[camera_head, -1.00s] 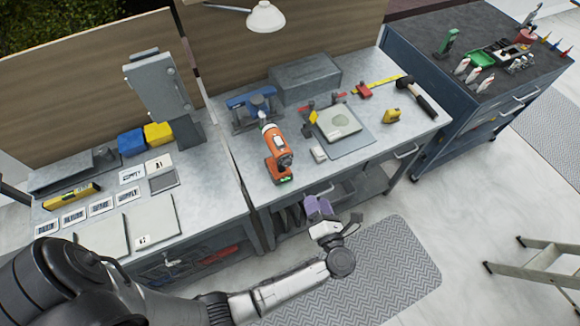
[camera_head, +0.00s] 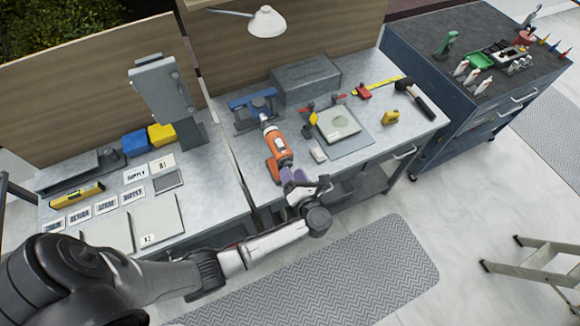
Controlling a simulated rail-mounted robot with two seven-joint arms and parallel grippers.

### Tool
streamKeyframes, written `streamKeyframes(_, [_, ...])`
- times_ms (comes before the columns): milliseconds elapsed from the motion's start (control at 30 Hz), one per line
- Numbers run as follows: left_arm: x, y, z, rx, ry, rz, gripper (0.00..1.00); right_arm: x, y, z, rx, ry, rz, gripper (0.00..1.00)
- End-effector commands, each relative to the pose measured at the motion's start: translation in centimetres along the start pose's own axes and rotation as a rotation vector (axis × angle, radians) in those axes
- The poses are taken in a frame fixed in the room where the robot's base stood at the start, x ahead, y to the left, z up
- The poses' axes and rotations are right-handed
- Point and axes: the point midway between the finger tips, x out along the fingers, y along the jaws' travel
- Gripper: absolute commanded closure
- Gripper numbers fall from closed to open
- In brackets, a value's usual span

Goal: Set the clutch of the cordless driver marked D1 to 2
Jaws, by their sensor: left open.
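The orange cordless driver (camera_head: 275,143) lies or stands on the right-hand workbench (camera_head: 222,172), near its left side, with its chuck end toward the blue vise-like tool at the back. Its D1 mark and clutch numbers are too small to read. My left gripper (camera_head: 294,178) has purple fingertips and is open at the bench's front edge, right by the near end of the driver. The fingers cover part of that end, and I cannot tell whether they touch it. My right gripper is out of view.
A blue vise-like tool (camera_head: 252,104) and a grey box (camera_head: 306,80) stand behind the driver. A lamp (camera_head: 266,22) hangs above. A stepladder (camera_head: 535,262) stands on the floor.

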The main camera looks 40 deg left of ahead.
Motion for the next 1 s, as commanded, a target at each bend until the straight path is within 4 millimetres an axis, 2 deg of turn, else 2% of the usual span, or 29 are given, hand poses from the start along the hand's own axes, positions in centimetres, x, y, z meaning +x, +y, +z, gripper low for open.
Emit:
streamKeyframes(233, [1.9,0.0,0.0,0.000,0.000,0.000,0.42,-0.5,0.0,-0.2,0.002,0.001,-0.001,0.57])
streamKeyframes(633, [2.2,0.0,0.0,0.000,0.000,-0.001,0.43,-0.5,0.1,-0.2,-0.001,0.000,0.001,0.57])
streamKeyframes(1000, [2.2,0.0,0.0,0.000,0.000,-0.001,0.79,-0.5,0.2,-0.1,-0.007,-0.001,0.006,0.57])
